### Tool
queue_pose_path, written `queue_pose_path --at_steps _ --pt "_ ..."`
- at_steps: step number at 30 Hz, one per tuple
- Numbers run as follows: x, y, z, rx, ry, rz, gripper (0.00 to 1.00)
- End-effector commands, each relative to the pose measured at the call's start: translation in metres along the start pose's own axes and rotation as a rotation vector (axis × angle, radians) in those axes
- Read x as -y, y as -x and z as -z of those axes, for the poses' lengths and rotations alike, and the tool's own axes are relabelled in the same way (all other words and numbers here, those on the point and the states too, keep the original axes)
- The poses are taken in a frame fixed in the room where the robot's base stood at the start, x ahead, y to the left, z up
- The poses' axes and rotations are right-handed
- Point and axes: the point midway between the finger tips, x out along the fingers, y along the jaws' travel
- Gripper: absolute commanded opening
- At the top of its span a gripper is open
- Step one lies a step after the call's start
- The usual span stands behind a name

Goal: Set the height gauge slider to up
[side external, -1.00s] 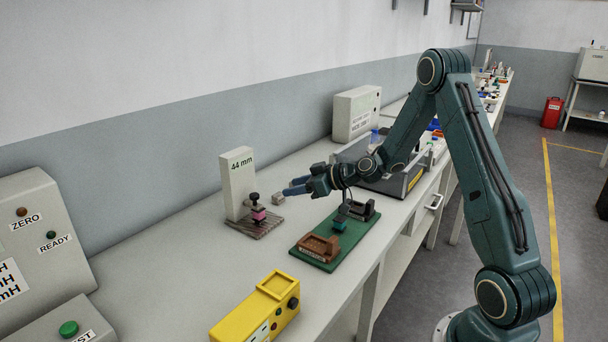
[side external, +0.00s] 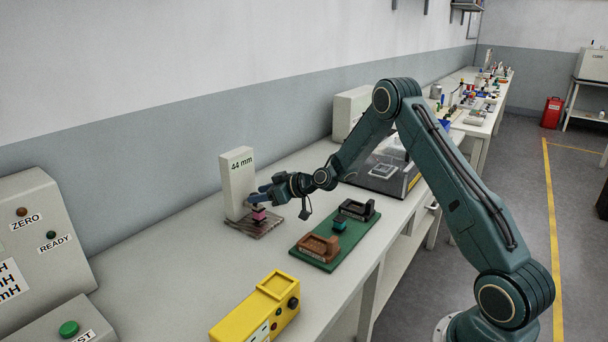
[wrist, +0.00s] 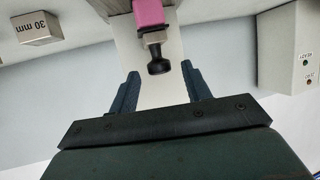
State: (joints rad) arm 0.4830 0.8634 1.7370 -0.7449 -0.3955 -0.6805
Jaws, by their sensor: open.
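The height gauge (side external: 235,182) is a white upright column marked "44 mm" on a wooden-looking base (side external: 256,229). A pink block (side external: 259,213) sits low at its front; it also shows at the top of the wrist view (wrist: 150,14). A black knob (wrist: 158,63) on a metal stem extends from the pink block in the wrist view. My gripper (side external: 258,195) is open at the gauge, its blue fingers just above the pink block. In the wrist view the knob lies between the open fingers (wrist: 160,76), with gaps on both sides.
A green board (side external: 318,262) with brown and black holders lies right of the gauge. A yellow device (side external: 256,308) stands nearer the camera. A ZERO/READY panel (side external: 40,240) stands left. The bench between panel and gauge is clear.

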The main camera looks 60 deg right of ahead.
Motion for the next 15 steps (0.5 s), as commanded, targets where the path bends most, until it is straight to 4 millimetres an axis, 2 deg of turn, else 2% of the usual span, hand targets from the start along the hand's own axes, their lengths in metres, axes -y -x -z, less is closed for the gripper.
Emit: queue_pose_path --at_steps 9,15 --pt "0.0 -0.0015 -0.0002 0.0 0.0 0.0 0.46" --pt "0.0001 -0.0014 -0.0002 0.0 0.0 0.0 0.07"
